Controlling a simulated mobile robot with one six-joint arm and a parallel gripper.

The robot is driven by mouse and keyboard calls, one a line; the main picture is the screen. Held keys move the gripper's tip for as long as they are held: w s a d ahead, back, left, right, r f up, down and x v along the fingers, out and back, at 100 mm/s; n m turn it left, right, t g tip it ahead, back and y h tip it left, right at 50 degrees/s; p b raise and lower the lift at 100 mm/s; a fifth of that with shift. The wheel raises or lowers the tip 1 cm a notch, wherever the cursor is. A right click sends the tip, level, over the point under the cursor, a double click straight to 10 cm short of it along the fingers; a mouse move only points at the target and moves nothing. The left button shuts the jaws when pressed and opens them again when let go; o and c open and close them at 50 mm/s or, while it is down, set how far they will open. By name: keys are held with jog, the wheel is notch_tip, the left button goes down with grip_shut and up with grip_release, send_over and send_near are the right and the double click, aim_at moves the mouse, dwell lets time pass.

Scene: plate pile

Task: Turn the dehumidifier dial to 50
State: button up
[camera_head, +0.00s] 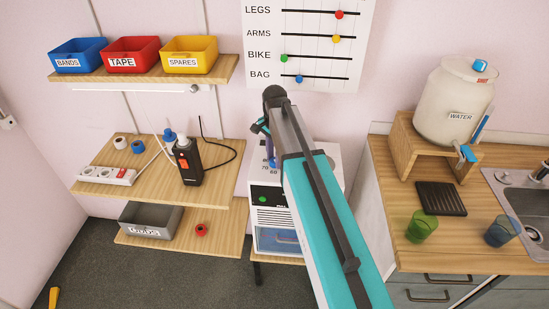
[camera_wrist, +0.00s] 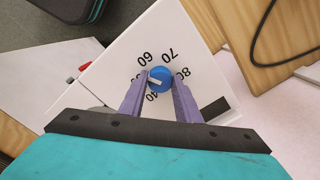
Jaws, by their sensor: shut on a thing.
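The dehumidifier is a white box (camera_head: 272,192) with a dark front grille, partly hidden behind my arm in the head view. Its white top panel (camera_wrist: 112,68) fills the middle of the wrist view. The round blue dial (camera_wrist: 160,78) has a white pointer mark on its left side. The mark points left, toward a number mostly hidden by a finger, between 60 and 40. The numbers 60, 70, 80 and 40 show around the dial. My gripper (camera_wrist: 160,84) has its two purple fingers shut on the dial, one on each side.
A wooden counter on the right holds a water tank (camera_head: 453,100), a green cup (camera_head: 421,227) and a blue cup (camera_head: 502,231).

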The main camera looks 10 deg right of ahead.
jog(key=n, duration=0.6)
dwell(0.5)
jog(key=o, duration=1.1)
jog(key=shift+r, duration=0.1)
notch_tip(320, 180, up, 14)
jog(key=p, duration=0.8)
jog(key=shift+f, duration=0.2)
